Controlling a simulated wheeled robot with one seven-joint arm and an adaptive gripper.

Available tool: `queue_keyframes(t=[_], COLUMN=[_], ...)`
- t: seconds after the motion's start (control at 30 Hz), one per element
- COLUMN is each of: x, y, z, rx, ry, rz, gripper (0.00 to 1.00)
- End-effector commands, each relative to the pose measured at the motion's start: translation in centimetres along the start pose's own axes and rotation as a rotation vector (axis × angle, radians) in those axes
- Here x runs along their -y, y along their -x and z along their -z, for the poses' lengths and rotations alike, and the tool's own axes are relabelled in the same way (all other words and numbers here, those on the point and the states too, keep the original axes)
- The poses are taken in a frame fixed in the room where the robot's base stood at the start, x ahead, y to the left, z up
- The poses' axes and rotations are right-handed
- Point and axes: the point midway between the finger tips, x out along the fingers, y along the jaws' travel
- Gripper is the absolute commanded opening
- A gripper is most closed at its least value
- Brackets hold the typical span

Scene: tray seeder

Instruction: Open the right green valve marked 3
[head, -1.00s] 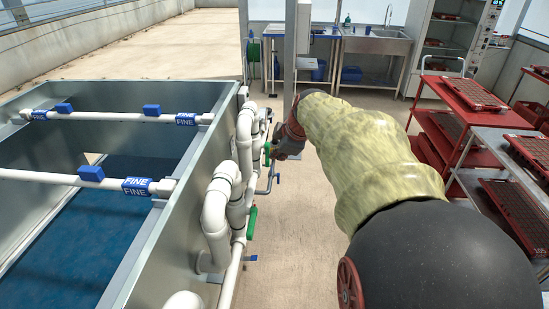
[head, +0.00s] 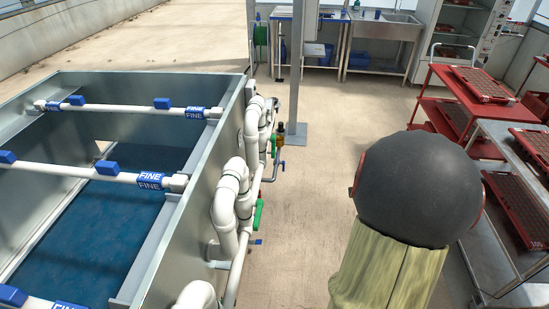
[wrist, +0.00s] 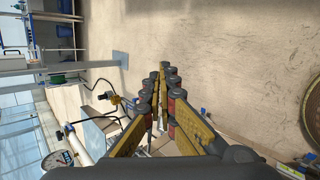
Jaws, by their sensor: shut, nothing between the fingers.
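Two green valve handles show on the white pipes beside the tank in the head view: a nearer one (head: 258,215) and a farther one (head: 274,147). No number 3 is readable, so I cannot tell which valve carries it. My gripper (wrist: 164,72) shows in the wrist view with its fingers together and empty. It points over bare floor, apart from the pipework. It is out of the head view, where my arm folds up at the lower right.
The metal tank (head: 185,220) with blue water fills the left. A post (head: 297,75) stands behind the pipes. A red cart (head: 447,75) and a grey cart (head: 510,165) with trays stand at right. A sink bench (head: 385,30) is at the back. Floor between is clear.

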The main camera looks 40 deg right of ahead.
Motion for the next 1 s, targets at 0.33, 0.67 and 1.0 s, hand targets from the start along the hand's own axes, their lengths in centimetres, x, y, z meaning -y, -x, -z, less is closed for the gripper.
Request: queue_keyframes(t=[0.33, 0.67, 1.0], x=[-0.5, -3.0, -4.6], y=[3.0, 12.8, 13.7], z=[11.3, 20.7, 22.1], rx=[-0.367, -0.788, -0.842], ry=[0.164, 0.137, 0.092], rz=[-0.383, -0.674, -0.715], gripper=[0.0, 0.0, 0.0])
